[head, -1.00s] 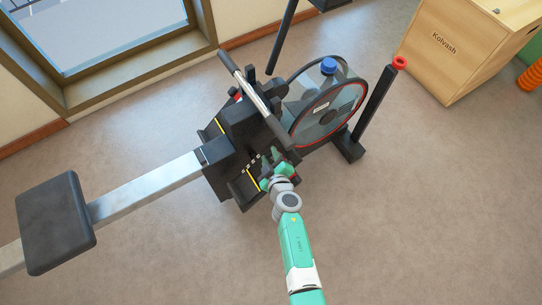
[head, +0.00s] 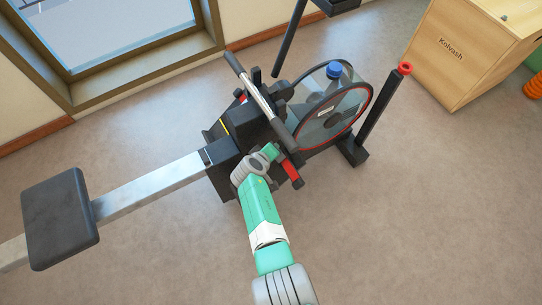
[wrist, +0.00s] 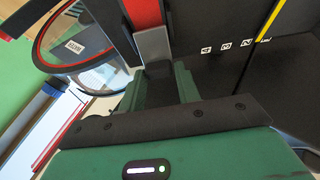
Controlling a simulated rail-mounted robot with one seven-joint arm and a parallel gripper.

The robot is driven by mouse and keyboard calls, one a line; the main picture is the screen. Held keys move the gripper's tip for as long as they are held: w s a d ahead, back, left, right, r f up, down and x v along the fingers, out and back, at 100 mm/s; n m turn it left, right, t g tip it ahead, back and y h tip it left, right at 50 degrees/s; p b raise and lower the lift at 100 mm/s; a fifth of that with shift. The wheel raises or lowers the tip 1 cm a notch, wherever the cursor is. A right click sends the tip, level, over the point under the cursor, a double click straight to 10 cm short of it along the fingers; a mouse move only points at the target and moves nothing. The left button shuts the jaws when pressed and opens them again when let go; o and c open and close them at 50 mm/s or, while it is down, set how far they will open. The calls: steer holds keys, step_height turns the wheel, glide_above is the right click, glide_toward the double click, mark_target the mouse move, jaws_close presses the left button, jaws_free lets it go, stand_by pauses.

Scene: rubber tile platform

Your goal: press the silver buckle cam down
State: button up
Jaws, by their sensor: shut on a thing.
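In the wrist view the silver buckle cam (wrist: 152,46) is a small grey plate at the lower end of a red strap (wrist: 144,12). My gripper's green fingers (wrist: 160,82) stand on either side of a narrow dark gap just below the plate, and they are shut on the buckle; the exact contact is in shadow. In the head view my gripper (head: 271,151) is at the near side of the rowing machine's foot area, beside the red strap (head: 289,167). The buckle cannot be made out there.
The black machine body (head: 222,180) and its round flywheel (head: 331,118) stand close around my gripper. A handle bar (head: 262,98) crosses above. The seat (head: 59,218) is at left on its rail. A wooden box (head: 468,60) stands far right. The floor at right is open.

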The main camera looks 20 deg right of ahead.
steer(key=shift+w+d+f+m+g+h+b, duration=0.1)
steer(key=shift+w+f+m+g+h+b, duration=0.25)
steer(key=shift+g+b, duration=0.75)
steer(key=o, duration=0.9)
steer(key=shift+r, duration=0.1)
steer(key=shift+r, duration=0.25)
steer(key=p+v, duration=0.6)
steer(key=v, duration=0.1)
steer(key=shift+s, duration=0.2)
